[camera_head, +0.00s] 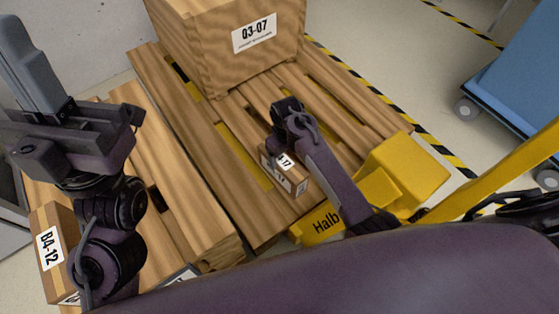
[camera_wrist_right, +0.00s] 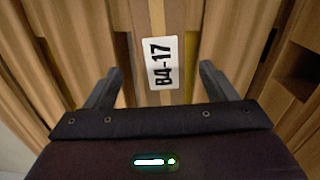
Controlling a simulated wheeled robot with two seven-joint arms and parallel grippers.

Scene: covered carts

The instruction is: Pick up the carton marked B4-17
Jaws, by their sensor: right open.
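The carton marked B4-17 (camera_head: 289,180) is a small brown box on the wooden pallet, its label partly hidden by my right arm in the head view. In the right wrist view the carton (camera_wrist_right: 142,42) lies ahead between the fingers, with its whole label B4-17 readable. My right gripper (camera_wrist_right: 160,72) is open, one finger on each side of the carton, and holds nothing. In the head view my right gripper (camera_head: 284,130) is over the carton; its fingertips are hard to make out. My left gripper (camera_head: 38,65) is raised at the left, away from the carton; its jaw opening is unclear.
A large wooden crate marked Q3-07 (camera_head: 215,62) stands at the pallet's back. A carton marked B4-12 (camera_head: 67,222) is at the lower left. A yellow pallet jack (camera_head: 412,168) borders the pallet at right. A blue cart (camera_head: 520,85) stands farther right on the floor.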

